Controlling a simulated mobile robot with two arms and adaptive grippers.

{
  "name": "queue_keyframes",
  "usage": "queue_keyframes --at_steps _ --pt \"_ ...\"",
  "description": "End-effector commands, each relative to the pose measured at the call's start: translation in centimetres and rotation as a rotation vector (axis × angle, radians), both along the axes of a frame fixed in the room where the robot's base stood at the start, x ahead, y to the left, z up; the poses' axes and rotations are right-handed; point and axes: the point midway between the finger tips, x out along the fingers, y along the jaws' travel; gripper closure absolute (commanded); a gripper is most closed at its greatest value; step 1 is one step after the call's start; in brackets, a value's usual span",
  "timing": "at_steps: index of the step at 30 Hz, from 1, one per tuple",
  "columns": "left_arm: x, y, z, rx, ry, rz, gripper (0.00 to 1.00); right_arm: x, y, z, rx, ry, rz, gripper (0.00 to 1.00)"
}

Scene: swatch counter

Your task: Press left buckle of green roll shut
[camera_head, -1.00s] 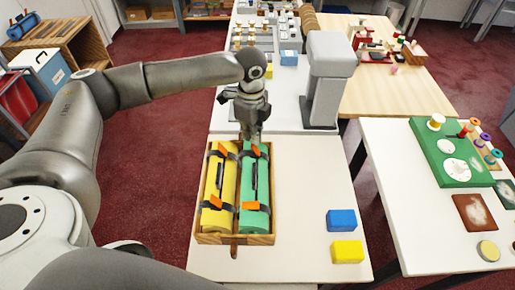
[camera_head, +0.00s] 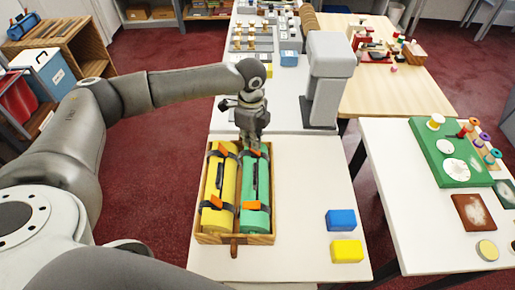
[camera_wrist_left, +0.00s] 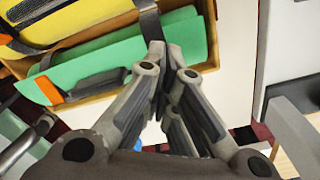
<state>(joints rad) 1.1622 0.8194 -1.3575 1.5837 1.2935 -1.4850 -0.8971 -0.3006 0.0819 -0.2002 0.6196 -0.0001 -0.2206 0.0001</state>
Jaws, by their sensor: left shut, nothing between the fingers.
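The green roll (camera_head: 256,195) lies beside a yellow roll (camera_head: 219,190) in a wooden tray (camera_head: 262,240). Each roll has a dark strap and an orange tab near either end. The green roll's near tab (camera_head: 251,206) is clear of the gripper. Its far tab (camera_head: 254,153) is partly hidden under my left gripper (camera_head: 250,147). That gripper is shut and empty, pointing down at the far end. In the left wrist view, its fingertips (camera_wrist_left: 165,50) are close to a dark strap (camera_wrist_left: 151,24) on the green roll; contact cannot be told. My right gripper is not in view.
A grey machine (camera_head: 328,80) stands behind the tray to the right. A blue block (camera_head: 341,219) and a yellow block (camera_head: 347,251) lie at the right on the white table, with free surface between them and the tray. Another table (camera_head: 400,200) is further right.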

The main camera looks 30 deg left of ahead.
Motion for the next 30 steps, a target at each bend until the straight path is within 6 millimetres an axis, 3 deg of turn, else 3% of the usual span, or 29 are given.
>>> queue_keyframes --at_steps 30 --pt "-0.2 0.4 -2.5 0.0 0.0 -0.001 1.0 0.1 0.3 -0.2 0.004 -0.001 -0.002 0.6"
